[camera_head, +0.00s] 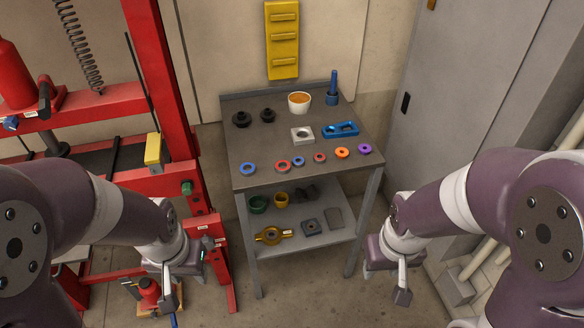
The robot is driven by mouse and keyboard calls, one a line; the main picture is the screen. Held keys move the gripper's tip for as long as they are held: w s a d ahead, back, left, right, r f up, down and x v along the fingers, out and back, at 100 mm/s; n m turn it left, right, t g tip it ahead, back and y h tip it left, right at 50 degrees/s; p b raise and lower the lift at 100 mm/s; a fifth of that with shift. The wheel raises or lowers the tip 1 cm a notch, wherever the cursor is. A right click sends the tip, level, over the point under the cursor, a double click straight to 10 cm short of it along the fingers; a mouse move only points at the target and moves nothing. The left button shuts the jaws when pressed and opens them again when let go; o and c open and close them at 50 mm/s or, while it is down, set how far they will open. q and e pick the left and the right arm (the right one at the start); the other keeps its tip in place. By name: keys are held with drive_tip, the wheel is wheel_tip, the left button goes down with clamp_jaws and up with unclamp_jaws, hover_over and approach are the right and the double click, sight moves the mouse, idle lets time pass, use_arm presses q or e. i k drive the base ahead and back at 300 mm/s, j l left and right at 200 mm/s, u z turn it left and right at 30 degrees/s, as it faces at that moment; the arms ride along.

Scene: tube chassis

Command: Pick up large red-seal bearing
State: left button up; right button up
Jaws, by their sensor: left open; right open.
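The large red-seal bearing (283,166) lies flat near the front edge of the grey metal table (265,145), second from the left in a row of rings. A smaller red-seal bearing (319,157) lies to its right, with a small blue-seal bearing (298,161) between them. A larger blue-seal bearing (248,168) lies to its left. My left gripper (171,294) is open, low in front of the red frame and left of the table. My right gripper (402,290) is open, low and right of the table. Both are empty and apart from the bearings.
An orange ring (342,152) and a purple ring (365,148) continue the row. Behind are a white block (302,135), a blue holder (341,129), a cup (299,102) and black parts (242,119). A lower shelf (335,237) holds several parts. A red frame (160,90) stands left.

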sight(282, 170)
drive_tip(key=i+j+z, duration=0.2)
drive_tip(key=i+z, duration=0.15)
drive_tip(key=i, duration=0.2)
drive_tip(key=i+j+z, duration=0.4)
drive_tip(key=i, duration=0.1)
